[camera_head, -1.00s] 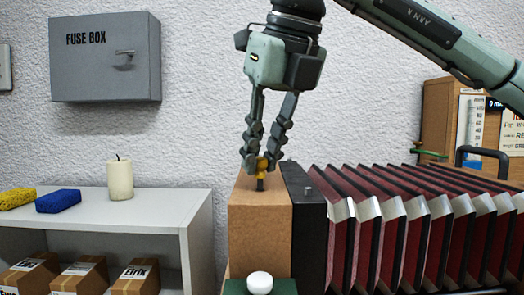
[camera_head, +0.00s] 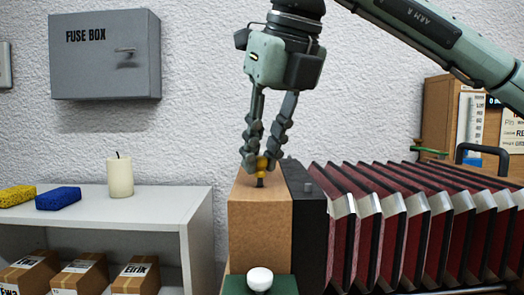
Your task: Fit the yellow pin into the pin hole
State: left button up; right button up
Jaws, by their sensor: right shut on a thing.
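My right gripper (camera_head: 261,164) points down and is shut on the yellow pin (camera_head: 262,166). The pin is upright, with a dark lower end just below its yellow part. It is over the top of a brown wooden block (camera_head: 260,236). The dark end meets or sits just above the block's top face. The pin hole cannot be made out there, so I cannot tell whether the tip is inside it. My left gripper is not in view.
A black panel (camera_head: 308,229) and red bellows-like folds (camera_head: 345,238) stand right of the block. A white knob (camera_head: 260,279) is in front. A shelf (camera_head: 165,204) at left holds a candle (camera_head: 120,176) and a blue sponge (camera_head: 58,198).

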jog(key=shift+f+b, duration=0.3)
jog(key=shift+f, duration=0.1)
dwell(0.4)
jog(key=o, duration=0.9)
jog(key=shift+o, duration=0.6)
jog(key=shift+o, duration=0.8)
